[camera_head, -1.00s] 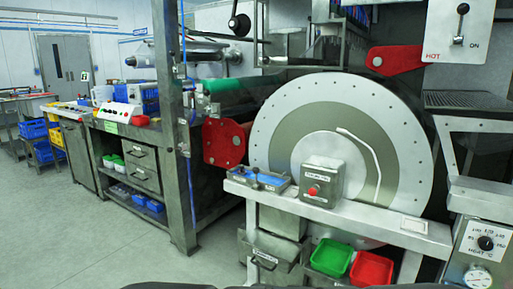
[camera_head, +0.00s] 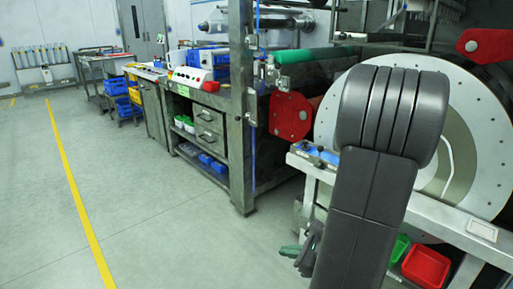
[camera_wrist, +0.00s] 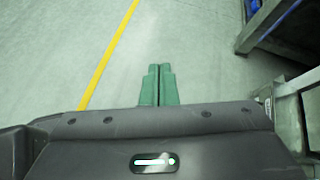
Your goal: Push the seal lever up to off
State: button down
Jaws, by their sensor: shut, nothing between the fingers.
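My gripper (camera_wrist: 159,70) is shut and empty, its two green fingers pressed together over bare floor in the wrist view. In the head view my gripper (camera_head: 290,250) hangs low at the left of my dark arm, its green fingers pointing left, in front of the drum bench. No seal lever shows in either view now. The lever panel marked HOT and ON from the earlier head view is out of frame. My arm hides part of the large drum (camera_head: 478,150) and the bench before it.
The bench (camera_head: 440,213) with a red bin (camera_head: 426,267) below stands at right. A steel post (camera_head: 240,120) and a workbench (camera_head: 205,100) with drawers stand left of the drum. The floor (camera_head: 150,215) on the left, with a yellow line (camera_head: 75,190), is clear.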

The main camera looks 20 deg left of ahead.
jog(key=w+d+r+m+t+y+p, duration=0.1)
jog(key=w+d+r+m+t, duration=0.1)
jog(key=w+r+m+t, duration=0.2)
jog(key=w+m+t, duration=0.1)
jog(key=w+m, duration=0.2)
jog(key=w, duration=0.4)
jog(key=shift+w+m+t+y+p, duration=0.3)
jog(key=shift+m+y+p, duration=0.05)
jog(key=shift+m+y, duration=0.05)
